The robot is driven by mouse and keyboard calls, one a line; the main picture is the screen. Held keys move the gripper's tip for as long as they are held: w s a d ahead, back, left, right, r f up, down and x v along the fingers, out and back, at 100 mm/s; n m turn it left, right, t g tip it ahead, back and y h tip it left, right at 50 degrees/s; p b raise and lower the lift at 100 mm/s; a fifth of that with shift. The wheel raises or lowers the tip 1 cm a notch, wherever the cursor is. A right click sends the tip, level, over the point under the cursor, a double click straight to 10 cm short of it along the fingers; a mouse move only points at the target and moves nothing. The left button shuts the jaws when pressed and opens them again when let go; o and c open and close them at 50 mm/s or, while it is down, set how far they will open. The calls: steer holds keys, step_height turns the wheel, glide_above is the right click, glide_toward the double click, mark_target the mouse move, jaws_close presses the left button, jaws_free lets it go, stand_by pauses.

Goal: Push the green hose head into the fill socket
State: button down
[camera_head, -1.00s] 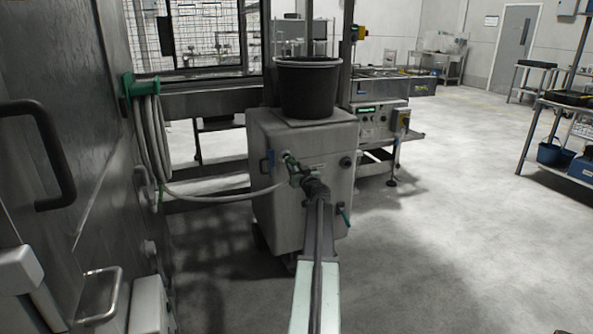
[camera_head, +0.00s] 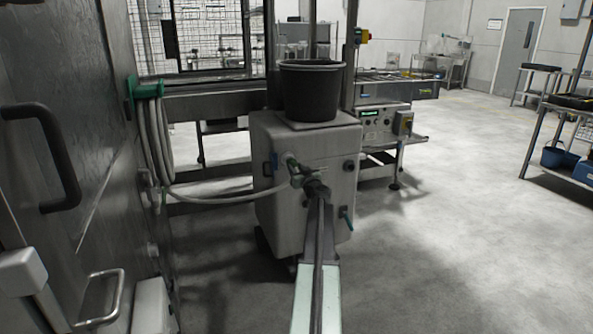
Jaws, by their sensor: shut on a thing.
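The green hose head (camera_head: 291,161) is at my gripper (camera_head: 302,176), in front of the grey cabinet (camera_head: 275,225). My gripper is shut on it, though the fingers are small and partly hidden by my wrist. The grey hose (camera_head: 225,197) runs left from the head, sagging to a coil on a green holder (camera_head: 146,88). A dark round fitting (camera_head: 348,166) shows on the cabinet front to the right of my gripper. I cannot tell whether it is the fill socket, or whether the head touches a socket behind my gripper.
A black bucket (camera_head: 312,93) stands on the cabinet. A steel door with a dark handle (camera_head: 50,155) is close on the left. The floor (camera_head: 450,240) to the right is clear.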

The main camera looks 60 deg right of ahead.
steer(key=shift+w+d, duration=0.2)
steer(key=shift+w, duration=0.1)
stand_by(0.4)
stand_by(0.4)
steer(key=c, duration=1)
jaws_free()
steer(key=shift+s, duration=0.1)
steer(key=v, duration=0.7)
steer(key=shift+s+a, duration=0.2)
steer(key=shift+a, duration=0.05)
